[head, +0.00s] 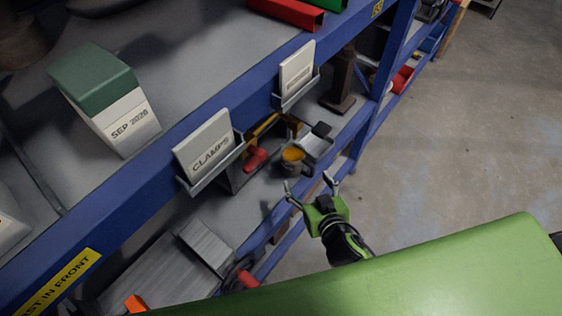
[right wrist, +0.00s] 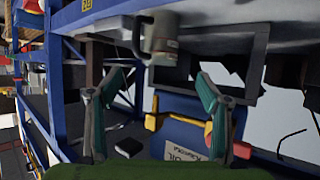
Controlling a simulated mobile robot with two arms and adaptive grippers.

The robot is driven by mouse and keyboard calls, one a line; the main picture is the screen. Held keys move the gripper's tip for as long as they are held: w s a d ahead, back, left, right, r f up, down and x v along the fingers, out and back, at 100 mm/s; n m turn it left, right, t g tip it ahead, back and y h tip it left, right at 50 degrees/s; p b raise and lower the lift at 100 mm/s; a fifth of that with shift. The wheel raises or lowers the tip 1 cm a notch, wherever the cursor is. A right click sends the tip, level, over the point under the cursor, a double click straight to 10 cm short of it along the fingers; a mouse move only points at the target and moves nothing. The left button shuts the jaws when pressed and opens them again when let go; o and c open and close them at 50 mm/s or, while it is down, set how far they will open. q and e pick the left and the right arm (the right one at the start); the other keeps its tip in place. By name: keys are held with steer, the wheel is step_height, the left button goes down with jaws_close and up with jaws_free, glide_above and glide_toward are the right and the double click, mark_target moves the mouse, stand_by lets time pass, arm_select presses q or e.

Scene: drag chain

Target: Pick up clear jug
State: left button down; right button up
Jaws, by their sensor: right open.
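The jug (head: 293,160) stands upright on the lower shelf in the head view, small, greyish, with orange-yellow showing at its top. My right gripper (head: 308,181) is open and empty, just below and right of the jug in the picture, apart from it. In the right wrist view, which looks upside down, a grey jug with a handle (right wrist: 160,42) shows beyond the open fingers of the right gripper (right wrist: 157,74). I cannot tell how clear its walls are. My left gripper is not in view.
A blue shelf beam (head: 155,185) with a CLAMPS label holder (head: 207,150) runs above the lower shelf. A red-handled clamp (head: 256,158) lies left of the jug, and a grey tray-like item (head: 316,143) lies behind it. Bare floor (head: 440,150) is at the right.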

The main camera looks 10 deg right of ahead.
steer(key=w+r, duration=0.1)
steer(key=w, duration=0.1)
glide_toward(290, 148)
steer(key=shift+f+x, duration=0.25)
steer(key=shift+x, duration=2.65)
steer(key=shift+s, duration=0.2)
steer(key=c, duration=1.4)
steer(key=shift+r, duration=0.1)
steer(key=shift+c, duration=1.3)
